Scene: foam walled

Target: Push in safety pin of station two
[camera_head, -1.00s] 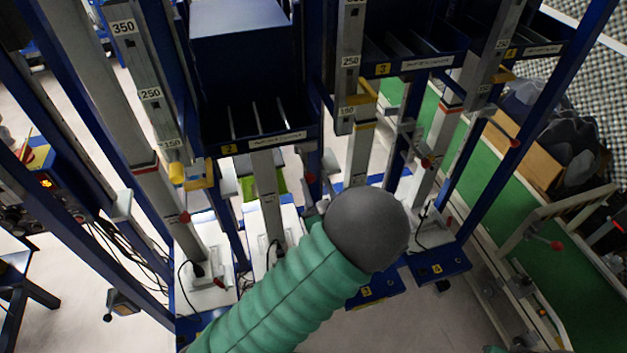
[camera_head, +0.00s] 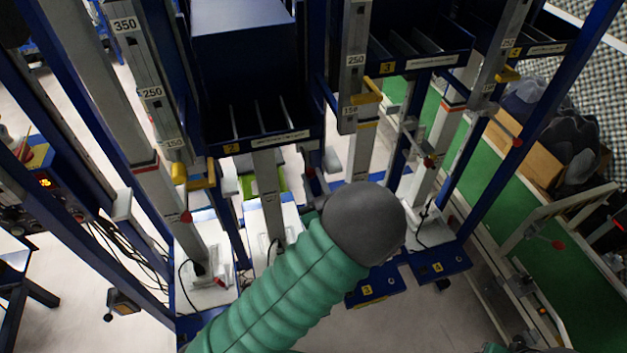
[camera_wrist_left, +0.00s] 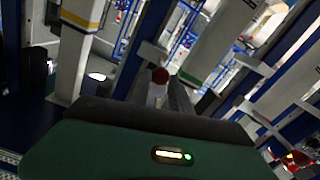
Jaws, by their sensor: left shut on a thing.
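Station two is the blue bin with a yellow "2" label (camera_head: 232,149) on a grey column, left of centre in the head view. A dark red knob (camera_head: 310,173) shows at its right side, close to my left arm. My left arm comes in from the bottom, and its dark round wrist hides most of the gripper from the head view. How deep the pin sits cannot be seen. My right gripper is not in view.
Station three's bin (camera_head: 428,62) and further columns stand to the right. Other red knobs show at the left column (camera_head: 186,217) and on the right (camera_head: 428,162). Blue posts crowd the arm. Cables hang at the left. Open floor lies in front.

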